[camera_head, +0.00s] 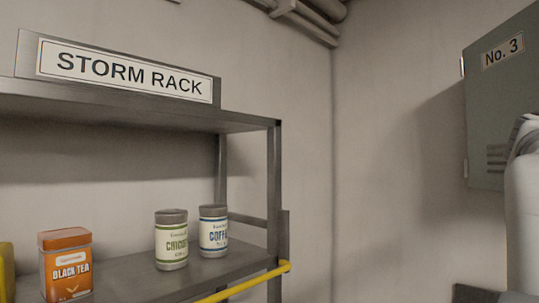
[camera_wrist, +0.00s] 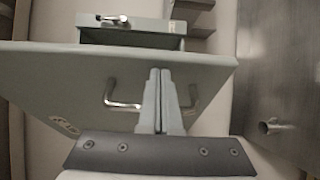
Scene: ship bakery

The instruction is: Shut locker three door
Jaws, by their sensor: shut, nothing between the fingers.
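The grey-green locker door marked "No. 3" (camera_head: 500,95) is at the right edge of the head view, with vent slots low on it; the rest is cut off. In the wrist view a grey-green door panel (camera_wrist: 70,80) with a bent metal handle (camera_wrist: 112,98) spans the picture, and a partly readable label is at its lower left. My gripper (camera_wrist: 161,72) is shut and empty. Its fingers overlap the middle of the handle, hiding part of it; I cannot tell whether they touch. My pale arm covers the door's lower right in the head view.
Another grey-green front with a handle (camera_wrist: 115,19) lies beyond the panel, above a dark gap. The storm rack (camera_head: 274,180) stands at left, holding a black tea tin (camera_head: 66,265) and two jars, with a yellow rail (camera_head: 245,285). Bare wall lies between rack and door.

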